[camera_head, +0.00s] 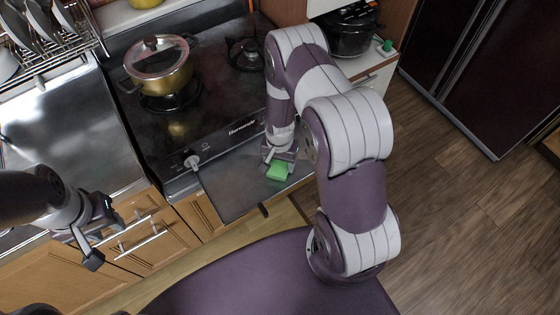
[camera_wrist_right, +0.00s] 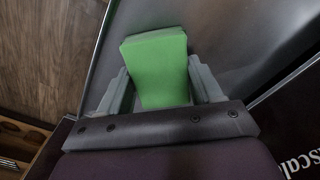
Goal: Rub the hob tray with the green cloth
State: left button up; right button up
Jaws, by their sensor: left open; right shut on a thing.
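The green cloth (camera_head: 278,172) is a small block-like pad held in my right gripper (camera_head: 279,160). In the right wrist view the green cloth (camera_wrist_right: 156,62) sits between the two fingers of my right gripper (camera_wrist_right: 160,85). The hob tray (camera_head: 228,186) is a grey metal sheet at the front of the hob, and the cloth is over its right part. The tray also shows behind the cloth in the right wrist view (camera_wrist_right: 225,35). I cannot tell whether the cloth touches it. My left gripper (camera_head: 100,232) is open and empty in front of the wooden cabinet doors.
A gold pot with a glass lid (camera_head: 160,65) stands on the left burner of the black hob (camera_head: 215,103). A knob (camera_head: 192,161) sticks out beside the tray. A dish rack (camera_head: 45,50) is at the upper left. A dark pot (camera_head: 350,35) stands at the upper right. The floor at right is clear.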

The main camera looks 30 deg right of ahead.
notch_tip(320, 180, up, 2)
jog(key=shift+w+d+r+p, duration=0.1)
jog(key=shift+w+r+p, duration=0.1)
jog(key=shift+p, duration=0.1)
jog(key=shift+s+d+r+p, duration=0.15)
jog(key=shift+r+p, duration=0.45)
jog(key=shift+r, duration=0.1)
jog(key=shift+r+p, duration=1.65)
jog(key=shift+r, duration=0.55)
